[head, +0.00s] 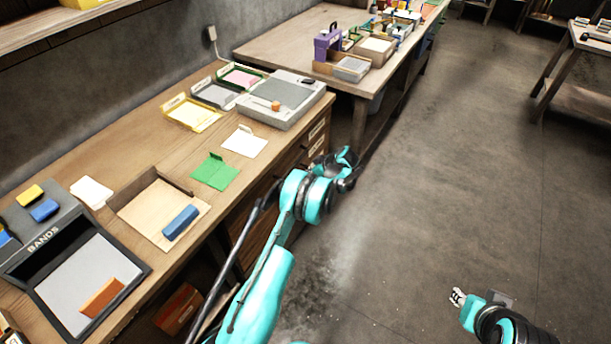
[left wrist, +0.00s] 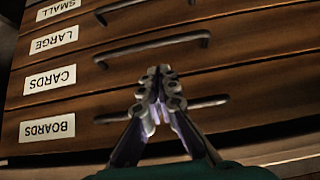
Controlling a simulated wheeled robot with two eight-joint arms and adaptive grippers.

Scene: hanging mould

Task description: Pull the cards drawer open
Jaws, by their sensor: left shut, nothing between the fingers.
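The cards drawer (left wrist: 240,62) is in the left wrist view, which is upside down, with its CARDS label (left wrist: 49,84) at the left. Its dark bar handle (left wrist: 180,40) appears to be the one just above my fingertips in the picture. My left gripper (left wrist: 159,80) is shut and empty. Its tips overlap the drawer fronts between that handle and the boards handle (left wrist: 210,102); contact cannot be told. In the head view my left gripper (head: 346,168) is beside the desk's drawer end, partly hidden by its arm. My right gripper (head: 458,297) is over the floor, its fingers too small to judge.
The boards drawer's label (left wrist: 47,128) and the large drawer's label (left wrist: 53,40) flank the cards one. The drawers look closed. Open floor (head: 440,180) lies to the right.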

